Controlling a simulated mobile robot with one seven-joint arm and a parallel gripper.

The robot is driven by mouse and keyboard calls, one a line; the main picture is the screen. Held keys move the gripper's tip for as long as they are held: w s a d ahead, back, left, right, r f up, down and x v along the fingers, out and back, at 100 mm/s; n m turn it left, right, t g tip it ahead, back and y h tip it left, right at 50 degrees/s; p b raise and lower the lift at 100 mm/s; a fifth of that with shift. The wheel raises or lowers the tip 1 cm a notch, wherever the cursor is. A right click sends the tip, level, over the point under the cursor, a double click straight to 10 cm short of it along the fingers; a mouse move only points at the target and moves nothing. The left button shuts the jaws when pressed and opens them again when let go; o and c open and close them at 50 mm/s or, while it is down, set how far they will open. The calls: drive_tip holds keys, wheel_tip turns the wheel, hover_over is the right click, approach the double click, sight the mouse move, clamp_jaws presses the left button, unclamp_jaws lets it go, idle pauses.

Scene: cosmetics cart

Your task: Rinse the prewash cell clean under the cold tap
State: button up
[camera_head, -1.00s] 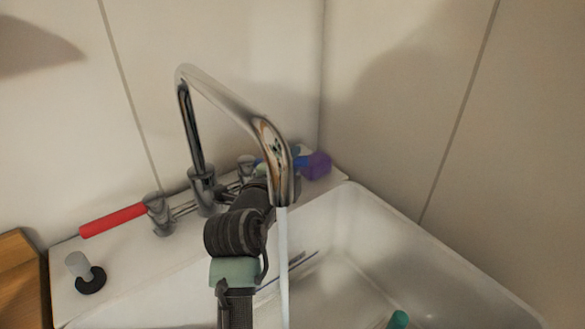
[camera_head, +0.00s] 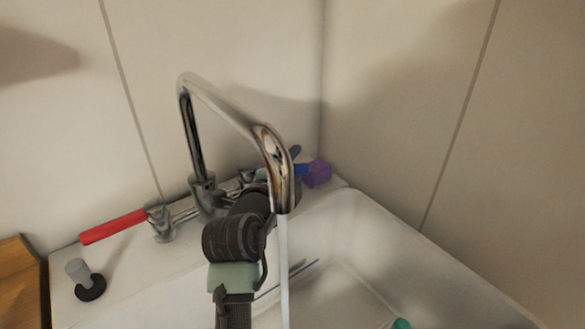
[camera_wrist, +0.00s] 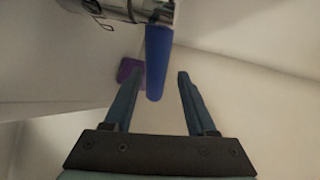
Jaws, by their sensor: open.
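The chrome tap (camera_head: 195,140) stands at the sink's back edge, and a stream of water (camera_head: 284,270) runs from its spout. The cold tap's blue lever (camera_wrist: 158,55) shows in the wrist view, its free end between my fingers; a little of the blue lever also shows in the head view (camera_head: 302,169). My gripper (camera_wrist: 157,78) is open around the lever's end, and I cannot tell if either finger touches it. In the head view the spout and my arm mostly hide it. I cannot identify the prewash cell; a teal object (camera_head: 401,324) is cut off at the bottom edge.
The white sink (camera_head: 425,275) has thin rods (camera_head: 290,275) in it. A purple block (camera_head: 318,173) sits in the back corner. The red lever (camera_head: 113,226) points left. Walls close in behind.

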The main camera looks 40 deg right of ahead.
drive_tip(key=r, duration=0.6)
drive_tip(key=w+r+p, duration=0.1)
drive_tip(key=r, duration=0.2)
drive_tip(key=shift+d, duration=0.15)
drive_tip(key=shift+s+r, duration=0.1)
drive_tip(key=shift+r, duration=0.35)
drive_tip(key=f, duration=0.2)
drive_tip(key=s+f+g+y, duration=0.1)
drive_tip(key=f, duration=0.1)
drive_tip(key=f+g, duration=0.1)
drive_tip(key=f, duration=0.1)
drive_tip(key=shift+s+a+y, duration=0.2)
drive_tip(key=shift+a+y, duration=0.05)
drive_tip(key=shift+y, duration=0.05)
drive_tip(key=s+a+r+b, duration=0.1)
drive_tip(key=s+a+r, duration=0.1)
drive_tip(key=s+a, duration=0.6)
drive_tip(key=shift+s+a+r, duration=0.2)
drive_tip(key=shift+a+r, duration=0.1)
drive_tip(key=shift+a, duration=2)
